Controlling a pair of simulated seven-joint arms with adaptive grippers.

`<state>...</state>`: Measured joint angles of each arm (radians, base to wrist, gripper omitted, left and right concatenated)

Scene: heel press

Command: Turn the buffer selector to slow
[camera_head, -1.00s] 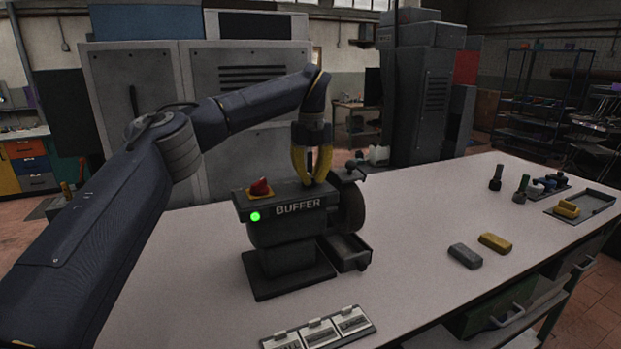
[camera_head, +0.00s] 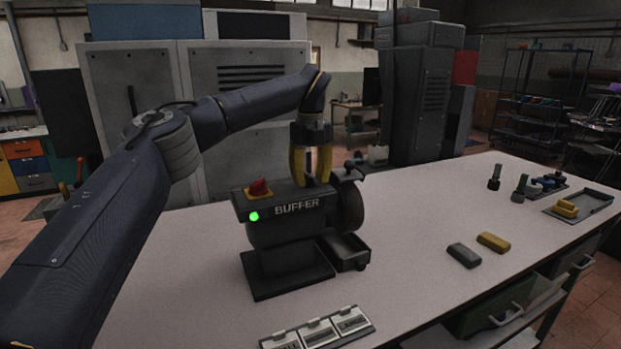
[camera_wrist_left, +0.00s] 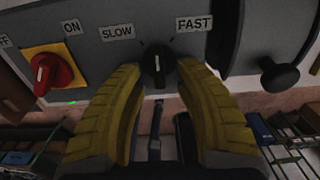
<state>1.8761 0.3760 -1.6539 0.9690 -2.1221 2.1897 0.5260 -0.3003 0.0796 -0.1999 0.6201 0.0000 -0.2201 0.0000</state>
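The buffer (camera_head: 290,225) is a dark machine on the table, with a lit green lamp (camera_head: 254,216). Its selector is a black knob (camera_wrist_left: 157,64) with a pale pointer line, below and between the labels SLOW (camera_wrist_left: 117,32) and FAST (camera_wrist_left: 194,23). The line stands roughly upright in the picture, between the two labels. My left gripper (camera_head: 313,182) is at the machine's top; its yellow fingers (camera_wrist_left: 158,72) flank the knob in the wrist view. Narrow gaps seem to show between fingertips and knob; contact is unclear. My right gripper is not visible.
A red switch (camera_wrist_left: 46,71) on a yellow plate, by the ON label, sits left of the knob. A black lever knob (camera_wrist_left: 279,73) is to the right. A grey block (camera_head: 464,255), a yellow block (camera_head: 493,242) and a tray (camera_head: 592,203) lie on the table (camera_head: 430,210).

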